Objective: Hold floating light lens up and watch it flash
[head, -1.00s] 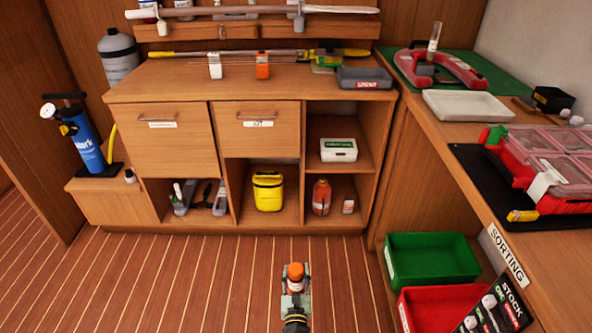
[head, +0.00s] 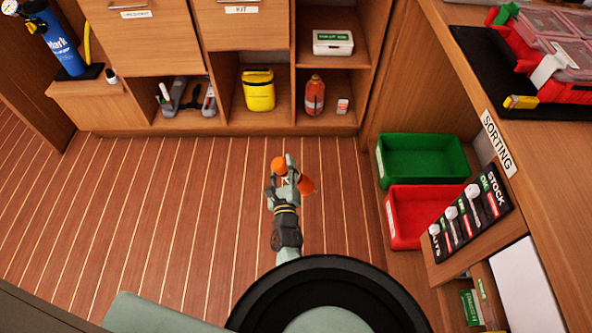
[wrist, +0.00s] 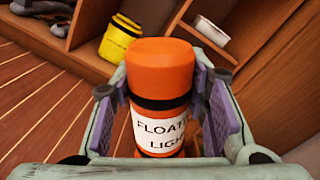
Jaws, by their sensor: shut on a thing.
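My gripper (head: 285,176) is shut on the floating light, with its purple-padded fingers on either side of the body. In the wrist view, the floating light (wrist: 162,78) is an orange cylinder with black bands and a white label reading "FLOAT… LIGH…". In the head view, the orange of the light (head: 306,184) shows on both sides of the gripper, over the open floor. No lens or glow can be made out in either view. The lower end of the light is hidden in the wrist view.
The cabinet's lower shelves hold a yellow case (head: 259,91) and an orange bottle (head: 315,95). A green bin (head: 425,158) and a red bin (head: 412,215) stand to the right, below the sorting bench (head: 545,165). The striped floor (head: 170,210) is clear.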

